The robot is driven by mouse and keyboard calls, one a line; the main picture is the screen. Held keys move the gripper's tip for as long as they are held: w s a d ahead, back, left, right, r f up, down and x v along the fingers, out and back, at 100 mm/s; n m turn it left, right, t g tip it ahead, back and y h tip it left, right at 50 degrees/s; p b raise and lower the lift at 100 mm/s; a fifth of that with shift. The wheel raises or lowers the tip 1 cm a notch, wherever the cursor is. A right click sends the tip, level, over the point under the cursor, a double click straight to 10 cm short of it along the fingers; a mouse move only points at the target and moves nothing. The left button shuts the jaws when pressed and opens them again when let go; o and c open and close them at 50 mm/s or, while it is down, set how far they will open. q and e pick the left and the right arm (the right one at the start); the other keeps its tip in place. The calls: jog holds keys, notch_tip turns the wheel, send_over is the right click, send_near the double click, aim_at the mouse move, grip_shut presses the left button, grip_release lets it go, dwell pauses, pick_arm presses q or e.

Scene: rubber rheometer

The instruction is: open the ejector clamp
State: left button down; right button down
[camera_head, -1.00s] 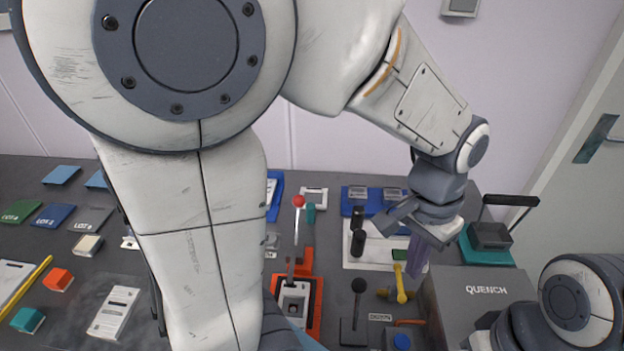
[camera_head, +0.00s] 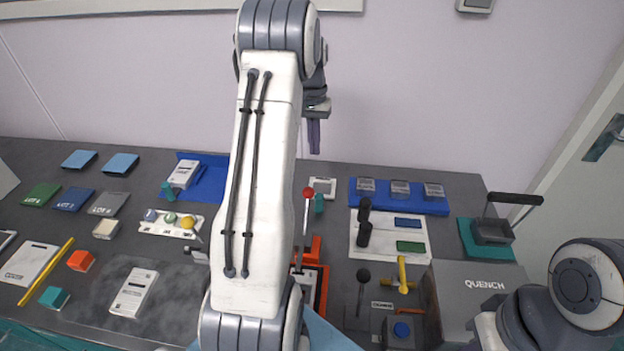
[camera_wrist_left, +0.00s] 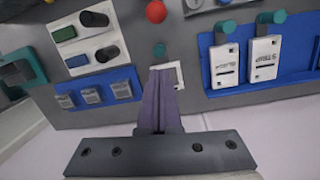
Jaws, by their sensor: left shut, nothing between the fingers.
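My left gripper (camera_head: 314,136) hangs with its purple fingers pointing down, high in front of the wall behind the bench. Its fingers (camera_wrist_left: 160,100) are together and empty in the left wrist view. A lever with a red ball (camera_head: 308,193) stands upright at an orange-red base (camera_head: 315,252), partly hidden behind my left arm. The red ball (camera_wrist_left: 156,11) also shows at the top of the left wrist view. A black-knobbed lever (camera_head: 363,276) stands to its right, by a small label too small to read. I cannot tell which of these levers is the ejector clamp. My right gripper is out of view.
A grey QUENCH box (camera_head: 485,284) stands at the front right, beside a yellow T-handle (camera_head: 403,272). A white panel with black knobs (camera_head: 390,255) and a blue tray (camera_head: 430,205) lie behind. Lot cards (camera_head: 74,199) lie at the left.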

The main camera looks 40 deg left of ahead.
pick_arm(q)
jog(key=f+p, duration=0.1)
jog(key=f, duration=0.2)
jog(key=d+f+p, duration=0.1)
jog(key=f, duration=0.2)
jog(key=s+f+p, duration=0.1)
jog(key=f, duration=0.2)
jog(key=shift+d+f, duration=0.1)
jog(key=shift+d, duration=0.05)
jog(key=s+p, duration=0.1)
jog(key=s+d+r+p, duration=0.1)
jog(key=s, duration=0.1)
jog(key=shift+s+d, duration=0.1)
jog(key=shift+d, duration=0.05)
jog(key=shift+d+r, duration=0.1)
